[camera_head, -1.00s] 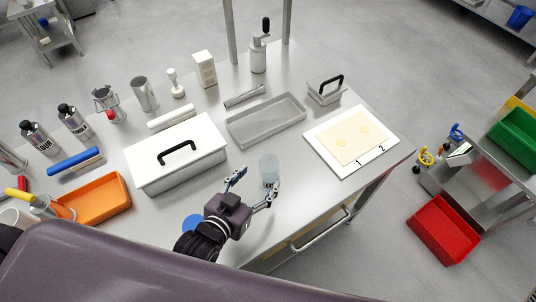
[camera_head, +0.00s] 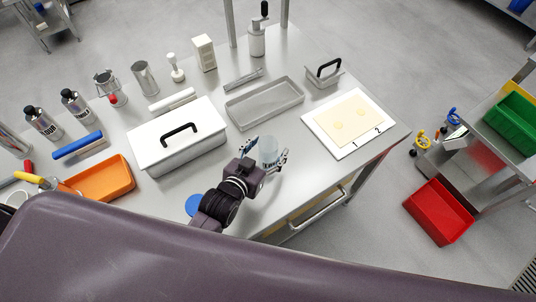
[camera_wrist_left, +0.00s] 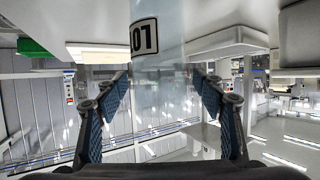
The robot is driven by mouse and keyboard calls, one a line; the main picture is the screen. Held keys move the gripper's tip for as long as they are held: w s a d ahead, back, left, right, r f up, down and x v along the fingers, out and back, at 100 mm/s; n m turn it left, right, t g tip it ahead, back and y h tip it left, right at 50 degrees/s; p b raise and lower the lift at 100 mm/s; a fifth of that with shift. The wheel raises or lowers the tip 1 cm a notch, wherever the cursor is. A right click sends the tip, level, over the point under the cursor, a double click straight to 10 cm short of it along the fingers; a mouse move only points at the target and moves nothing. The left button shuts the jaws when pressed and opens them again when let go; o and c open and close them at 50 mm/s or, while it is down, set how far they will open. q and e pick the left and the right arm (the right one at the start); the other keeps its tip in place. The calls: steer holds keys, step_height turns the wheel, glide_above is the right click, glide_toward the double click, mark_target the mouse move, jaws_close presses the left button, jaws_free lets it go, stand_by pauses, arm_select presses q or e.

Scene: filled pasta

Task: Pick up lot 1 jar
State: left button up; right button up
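The lot 1 jar (camera_head: 269,149) is a clear glass jar standing on the steel table in front of the grey tray. My left gripper (camera_head: 267,152) is at the jar, with one finger on each side of it. In the left wrist view, the jar (camera_wrist_left: 158,85) with its white label rises between the two blue-padded fingers (camera_wrist_left: 160,90). The fingers are spread, and I cannot tell whether they touch the glass. My right gripper is not in view.
A white lidded box (camera_head: 178,139) stands left of the jar. Behind is a grey tray (camera_head: 264,105). A white board with a pasta sheet (camera_head: 348,122) lies to the right. An orange tray (camera_head: 103,178) is at the left. A blue disc (camera_head: 194,204) lies near the arm.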

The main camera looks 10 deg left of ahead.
arm_select(q)
steer(key=c, duration=1.2)
steer(key=shift+c, duration=0.5)
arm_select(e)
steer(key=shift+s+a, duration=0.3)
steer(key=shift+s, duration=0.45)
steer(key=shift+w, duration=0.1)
